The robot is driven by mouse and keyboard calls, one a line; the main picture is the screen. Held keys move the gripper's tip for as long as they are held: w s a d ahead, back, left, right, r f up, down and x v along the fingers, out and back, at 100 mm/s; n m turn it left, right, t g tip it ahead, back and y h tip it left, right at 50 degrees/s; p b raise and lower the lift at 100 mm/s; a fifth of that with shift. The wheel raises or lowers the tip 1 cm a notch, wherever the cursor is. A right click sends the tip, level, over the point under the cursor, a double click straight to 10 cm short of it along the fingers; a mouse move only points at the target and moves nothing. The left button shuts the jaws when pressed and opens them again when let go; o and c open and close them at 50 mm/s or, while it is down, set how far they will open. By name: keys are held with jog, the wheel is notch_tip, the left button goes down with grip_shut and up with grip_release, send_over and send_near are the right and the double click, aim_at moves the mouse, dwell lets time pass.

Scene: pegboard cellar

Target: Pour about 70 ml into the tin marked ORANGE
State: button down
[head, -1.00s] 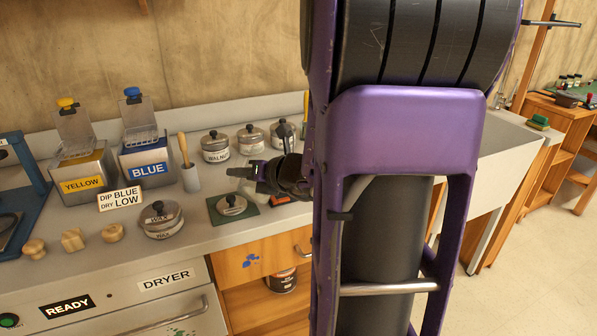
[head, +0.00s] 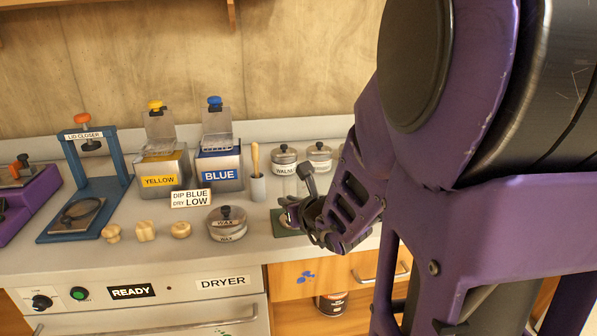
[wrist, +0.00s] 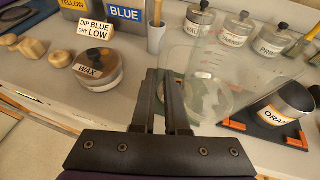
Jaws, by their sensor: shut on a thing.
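The tin marked ORANGE (wrist: 285,108) stands at the right edge of the wrist view, its label partly cut off, on a dark base with orange corner pieces (wrist: 232,125). I cannot make out its inside. A clear glass beaker with red graduation marks (wrist: 213,62) is just left of it in the wrist view. My gripper (wrist: 168,75) is shut on the beaker at its left side. The beaker's liquid level cannot be told. In the head view my gripper (head: 296,214) is above the counter near a green mat (head: 280,228); my arm hides the ORANGE tin there.
A WAX tin (head: 227,226) stands left of my gripper. Lidded tins (wrist: 238,28) stand in a row behind. YELLOW (head: 162,172) and BLUE (head: 219,172) tanks, a sign (head: 191,199), a brush pot (head: 258,188) and wooden knobs (head: 146,231) are further left.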

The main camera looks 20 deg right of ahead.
jog(key=shift+a+f, duration=0.1)
jog(key=shift+f, duration=0.15)
dwell(0.4)
